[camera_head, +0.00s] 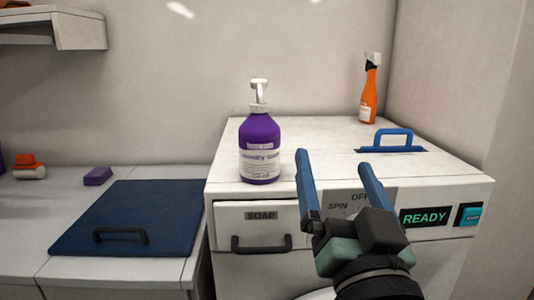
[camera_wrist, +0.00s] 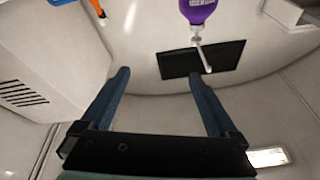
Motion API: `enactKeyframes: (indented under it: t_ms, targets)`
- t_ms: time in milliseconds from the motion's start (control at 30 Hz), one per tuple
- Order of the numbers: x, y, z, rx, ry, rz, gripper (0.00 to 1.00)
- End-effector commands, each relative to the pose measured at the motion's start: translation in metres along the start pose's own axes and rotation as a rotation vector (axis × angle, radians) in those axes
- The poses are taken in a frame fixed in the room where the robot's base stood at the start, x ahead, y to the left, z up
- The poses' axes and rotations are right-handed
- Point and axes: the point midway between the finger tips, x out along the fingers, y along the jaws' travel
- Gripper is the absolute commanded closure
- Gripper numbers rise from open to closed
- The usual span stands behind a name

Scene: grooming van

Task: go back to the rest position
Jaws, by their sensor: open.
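My gripper (camera_head: 334,161) is raised in front of the white washing machine (camera_head: 330,150), its two blue fingers spread apart with nothing between them. In the wrist view my gripper (camera_wrist: 159,76) is also open and empty. A purple pump bottle labelled laundry soap (camera_head: 260,148) stands upright on the machine's top, left of my fingers and apart from them. It shows upside down at the top of the wrist view (camera_wrist: 199,10).
An orange spray bottle (camera_head: 369,92) and a blue handle (camera_head: 393,140) are on the machine's top. Its front has a SOAP drawer (camera_head: 257,225) and a READY display (camera_head: 425,217). A dark blue lid (camera_head: 135,215), a purple block (camera_head: 98,176) and an orange-topped item (camera_head: 28,166) are left.

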Motion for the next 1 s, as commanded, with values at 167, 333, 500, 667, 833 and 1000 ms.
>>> enactKeyframes:
  t_ms: [167,333,500,667,833,1000]
  targets:
    - [-0.014,-0.1,-0.104,-0.195,0.307,-0.066,0.05]
    - [-0.031,-0.15,-0.195,-0.275,0.496,-0.057,0.05]
    - [-0.013,-0.163,-0.243,-0.274,0.49,-0.057,0.05]
    - [0.002,-0.173,-0.281,-0.274,0.487,-0.057,0.05]
    - [0.01,-0.18,-0.304,-0.274,0.485,-0.057,0.05]
    - [0.012,-0.181,-0.309,-0.273,0.485,-0.057,0.05]
